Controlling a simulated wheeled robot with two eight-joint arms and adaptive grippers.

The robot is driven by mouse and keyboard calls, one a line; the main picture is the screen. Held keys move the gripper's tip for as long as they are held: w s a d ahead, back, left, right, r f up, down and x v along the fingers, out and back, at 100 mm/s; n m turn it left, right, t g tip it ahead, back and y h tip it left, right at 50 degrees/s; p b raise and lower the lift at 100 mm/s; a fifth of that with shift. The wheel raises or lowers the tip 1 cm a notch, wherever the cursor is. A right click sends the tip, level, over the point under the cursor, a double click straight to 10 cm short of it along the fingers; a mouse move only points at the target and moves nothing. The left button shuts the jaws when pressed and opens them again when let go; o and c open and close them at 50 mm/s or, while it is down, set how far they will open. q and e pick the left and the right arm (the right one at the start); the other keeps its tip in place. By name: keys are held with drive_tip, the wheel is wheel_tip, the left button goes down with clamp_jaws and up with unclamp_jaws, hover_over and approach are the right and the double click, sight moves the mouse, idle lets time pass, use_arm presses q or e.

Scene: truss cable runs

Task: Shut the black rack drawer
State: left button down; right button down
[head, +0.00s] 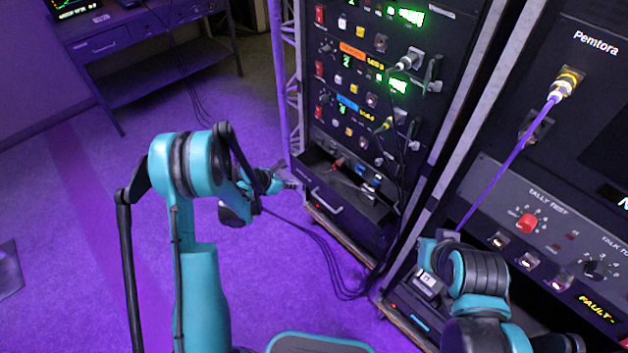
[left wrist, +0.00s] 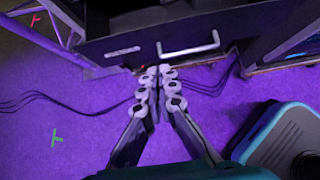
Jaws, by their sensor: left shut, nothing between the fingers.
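The black rack drawer (head: 330,210) is pulled out at the bottom of the left rack, with several small items lying inside. Its front, with a pale bar handle (head: 322,201), faces my left arm. In the left wrist view the drawer front (left wrist: 140,46) and its handle (left wrist: 188,47) show at the top. My left gripper (head: 291,184) is at the left end of the drawer front. Its fingertips (left wrist: 159,70) are together and empty, just below the drawer front and left of the handle; I cannot tell whether they touch it. My right gripper's fingers cannot be made out.
The rack (head: 375,75) holds lit panels and plugged cables. A second rack (head: 575,190) with a purple cable (head: 510,157) stands at the right, near my right arm. Black cables (head: 330,262) lie on the floor.

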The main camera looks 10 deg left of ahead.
use_arm(q)
drive_tip(key=b, duration=0.5)
approach(320, 182)
drive_tip(key=shift+x, duration=2.8)
drive_tip(key=shift+d, duration=0.1)
